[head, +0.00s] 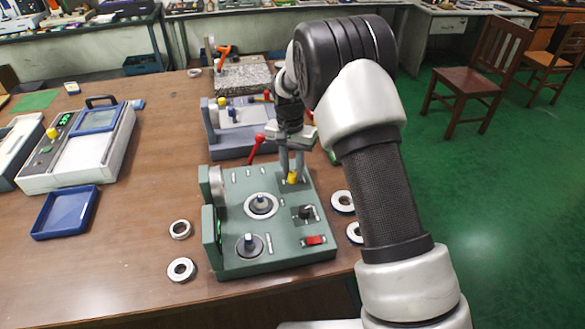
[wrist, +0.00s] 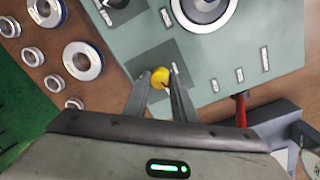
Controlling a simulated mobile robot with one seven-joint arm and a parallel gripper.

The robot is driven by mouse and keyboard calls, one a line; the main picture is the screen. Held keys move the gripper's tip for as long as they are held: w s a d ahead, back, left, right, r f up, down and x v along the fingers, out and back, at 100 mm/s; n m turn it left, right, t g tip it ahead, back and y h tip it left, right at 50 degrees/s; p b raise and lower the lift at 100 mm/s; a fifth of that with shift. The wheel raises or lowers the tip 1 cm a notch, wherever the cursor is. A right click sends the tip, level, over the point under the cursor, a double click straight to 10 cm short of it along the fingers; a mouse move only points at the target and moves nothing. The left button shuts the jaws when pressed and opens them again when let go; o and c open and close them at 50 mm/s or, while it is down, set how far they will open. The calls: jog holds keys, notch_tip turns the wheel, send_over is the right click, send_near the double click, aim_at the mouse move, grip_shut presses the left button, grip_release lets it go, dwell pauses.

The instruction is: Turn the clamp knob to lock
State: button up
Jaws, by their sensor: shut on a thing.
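A yellow knob (head: 292,179) stands on a dark patch near the back right of the green bearing fixture (head: 230,258). It also shows in the wrist view as a round yellow top (wrist: 161,77). My gripper (head: 291,175) points down over it, with one finger on each side, shut on the knob. In the wrist view the fingertips (wrist: 159,84) meet the knob's near side and hide part of it. A lock mark cannot be made out.
A red lever (head: 256,148) rises just left of my gripper. A black knob (head: 306,212) and a red switch (head: 314,240) lie nearer the front. Loose bearing rings (head: 181,269) lie on both sides of the fixture. A grey-blue fixture (head: 230,147) stands behind.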

aim_at(291, 173)
jog(key=shift+r+m+p, duration=0.1)
jog(key=shift+m+p, duration=0.2)
jog(key=shift+m, duration=1.7)
jog(key=o, duration=1)
jog(key=shift+o, duration=0.2)
notch_tip(291, 173, up, 17)
jog(key=p, duration=0.1)
jog(key=shift+w+a+r+p, duration=0.2)
jog(key=shift+w+p, duration=0.05)
jog(key=shift+p, duration=0.05)
